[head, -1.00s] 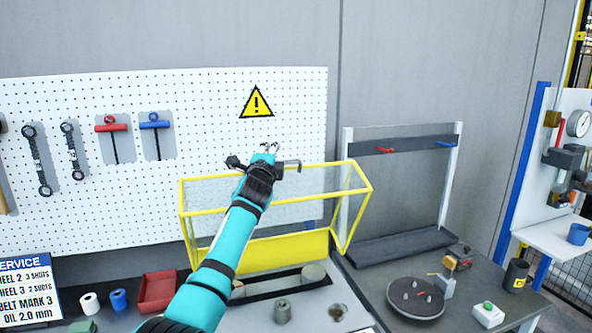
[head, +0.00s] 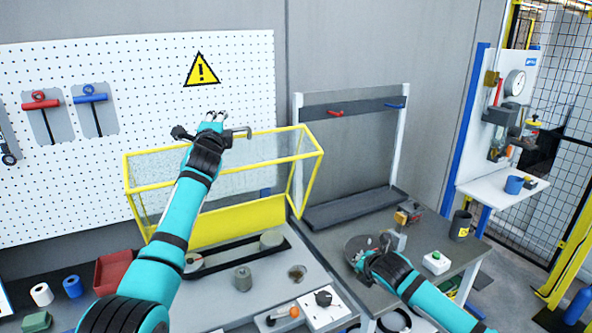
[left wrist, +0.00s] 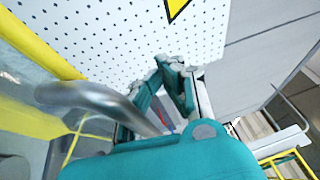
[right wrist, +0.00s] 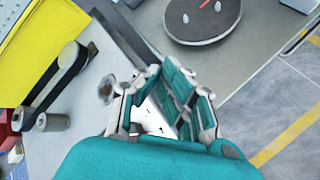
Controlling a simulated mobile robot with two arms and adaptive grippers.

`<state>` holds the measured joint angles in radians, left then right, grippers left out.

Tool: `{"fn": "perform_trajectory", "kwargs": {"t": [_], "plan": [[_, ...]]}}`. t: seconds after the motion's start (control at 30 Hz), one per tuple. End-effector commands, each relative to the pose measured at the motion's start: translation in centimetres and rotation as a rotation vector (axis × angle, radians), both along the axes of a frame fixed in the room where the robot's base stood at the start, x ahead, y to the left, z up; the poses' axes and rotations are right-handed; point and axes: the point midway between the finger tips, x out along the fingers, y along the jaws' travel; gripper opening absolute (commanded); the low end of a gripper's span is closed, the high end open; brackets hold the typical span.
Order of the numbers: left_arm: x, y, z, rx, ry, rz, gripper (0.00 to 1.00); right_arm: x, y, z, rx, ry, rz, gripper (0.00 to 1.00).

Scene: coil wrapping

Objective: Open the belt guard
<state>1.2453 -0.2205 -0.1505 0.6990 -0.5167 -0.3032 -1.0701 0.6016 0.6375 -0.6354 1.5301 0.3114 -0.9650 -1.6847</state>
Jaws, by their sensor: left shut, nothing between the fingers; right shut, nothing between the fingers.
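The belt guard (head: 313,153) is a yellow frame with clear panels at the back of the bench. It stands raised, with the black belt (head: 240,252) and its pulleys exposed below it. A grey bent handle (head: 241,132) shows at its top edge, and looms close in the left wrist view (left wrist: 95,98). My left gripper (head: 215,117) is shut and empty beside this handle, above the frame; whether it touches is unclear. My right gripper (head: 358,256) is shut and empty, low over the bench by the round dark plate (right wrist: 205,25).
A grey rack (head: 350,210) stands right of the guard. A red bin (head: 110,272) and rolls lie at left. A green-button box (head: 436,262) and dark cup (head: 461,225) sit at right. A pegboard (head: 130,150) with tools is behind.

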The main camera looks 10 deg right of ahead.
Motion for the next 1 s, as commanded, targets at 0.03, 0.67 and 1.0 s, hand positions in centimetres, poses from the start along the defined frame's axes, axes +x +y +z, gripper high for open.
{"fn": "perform_trajectory", "kwargs": {"t": [0.03, 0.67, 1.0], "plan": [[0.0, 0.0, 0.0, 0.0, 0.0, 0.0, 0.0, 1.0, 1.7, 4.9, -0.061, -0.06, 0.097, 0.0], [0.0, 0.0, 0.0, 0.0, 0.0, 0.0, 0.0, -3.3, 12.9, 27.3, -0.65, -0.367, 0.735, 0.0], [0.0, 0.0, 0.0, 0.0, 0.0, 0.0, 0.0, 2.8, 14.7, 24.8, -0.645, -0.365, 0.732, 0.0]]}}
